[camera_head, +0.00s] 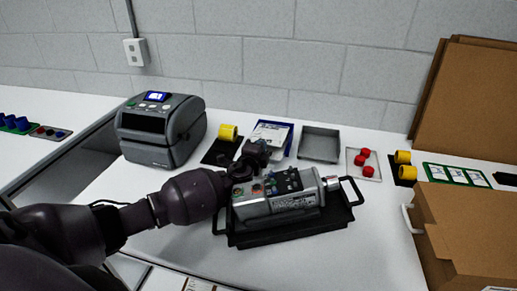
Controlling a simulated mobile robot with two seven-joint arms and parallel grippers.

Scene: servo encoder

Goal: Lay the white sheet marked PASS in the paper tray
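A white sheet with small print (270,134) lies on a blue-edged holder (289,142) at the back middle of the table. The print is too small to read, so I cannot tell whether it says PASS. An empty grey shallow tray (319,144) stands just right of it; I cannot tell which of the two is the paper tray. My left gripper (258,149) is dark and is over the near edge of the sheet and holder, hiding part of them. Its fingers are too small and dark to tell open from shut. My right gripper is out of view.
A grey servo unit (281,199) sits on a black handled tray (334,218) below my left gripper. A label printer (161,129) stands at left. Red caps (362,159), yellow rolls (403,157) and a cardboard box (470,235) are at right. The front table is mostly clear.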

